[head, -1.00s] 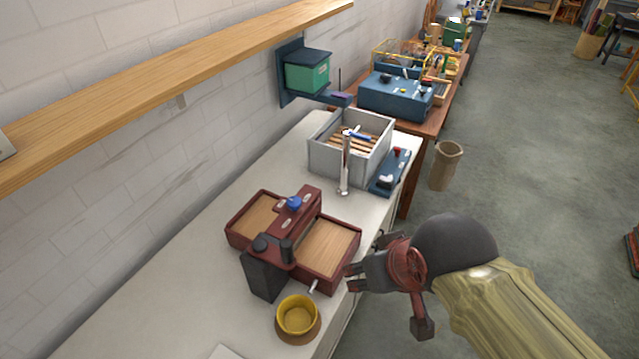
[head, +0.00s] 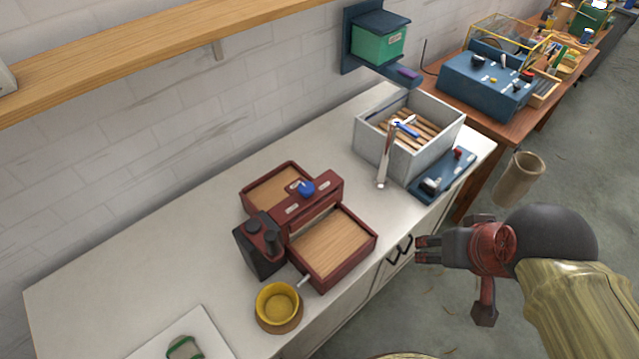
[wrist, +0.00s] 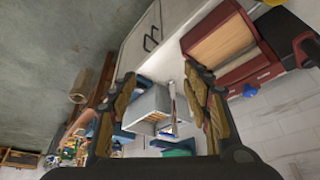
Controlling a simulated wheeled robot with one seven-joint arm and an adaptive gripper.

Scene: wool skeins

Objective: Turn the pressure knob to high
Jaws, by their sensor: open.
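A dark red wooden device (head: 333,250) with two wood-floored trays stands on the pale counter. A blue knob (head: 306,188) sits on its middle bridge; it also shows in the wrist view (wrist: 250,90). A black unit (head: 262,245) with round black knobs is at its near left end. I cannot read which knob is marked pressure. A blue panel (head: 442,176) with a red knob and a black knob lies at the counter's right end. My gripper (head: 418,250) is open and empty, off the counter's front edge, right of the red device. Its spread fingers show in the wrist view (wrist: 160,92).
A yellow bowl (head: 277,303) stands close in front of the red device. A grey crate (head: 437,145) and a tall pale tool (head: 386,160) stand behind right. A wooden shelf (head: 170,52) overhangs along the wall. The counter's left is mostly clear.

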